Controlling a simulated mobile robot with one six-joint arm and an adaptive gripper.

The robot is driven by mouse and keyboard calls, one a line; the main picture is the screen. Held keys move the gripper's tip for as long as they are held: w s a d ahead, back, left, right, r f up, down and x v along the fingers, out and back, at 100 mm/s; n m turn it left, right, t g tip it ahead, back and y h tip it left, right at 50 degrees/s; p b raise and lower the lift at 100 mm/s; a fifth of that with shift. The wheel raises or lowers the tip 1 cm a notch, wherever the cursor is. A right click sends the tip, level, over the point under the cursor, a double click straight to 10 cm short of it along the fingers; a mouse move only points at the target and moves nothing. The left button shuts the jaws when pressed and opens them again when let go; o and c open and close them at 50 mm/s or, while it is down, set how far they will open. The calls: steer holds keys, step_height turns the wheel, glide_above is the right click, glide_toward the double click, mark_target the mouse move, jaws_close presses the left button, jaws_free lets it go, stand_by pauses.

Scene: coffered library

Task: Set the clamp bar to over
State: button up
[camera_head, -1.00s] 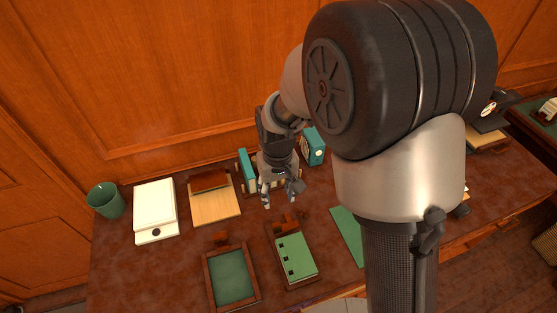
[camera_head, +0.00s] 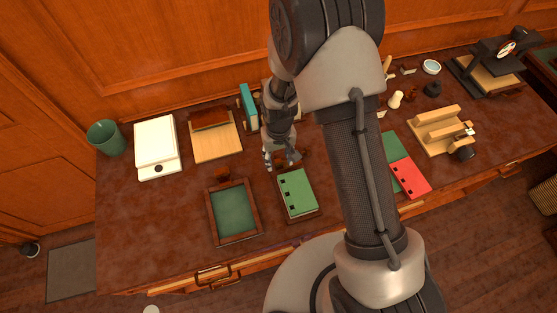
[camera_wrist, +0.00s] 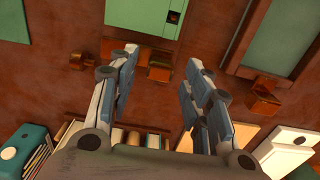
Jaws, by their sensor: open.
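My gripper (camera_head: 281,163) is open and empty, pointing down at the far end of a dark wooden tray holding a green board (camera_head: 297,192) with dark square holes. In the wrist view the green board (camera_wrist: 140,18) is at the top. A brown wooden piece (camera_wrist: 160,65) at its end shows between the open fingers (camera_wrist: 163,62); it may be the clamp bar, but I cannot tell for sure. No grip on it shows. In the head view my gripper partly hides it.
A framed green panel (camera_head: 233,211) lies to the left, with a small brown block (camera_head: 222,174) behind it. A teal book (camera_head: 249,106) stands behind my gripper. A white pad (camera_head: 156,142), a green cup (camera_head: 106,138) and a wooden jig (camera_head: 438,128) stand farther off.

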steer(key=shift+f, duration=0.85)
jaws_close()
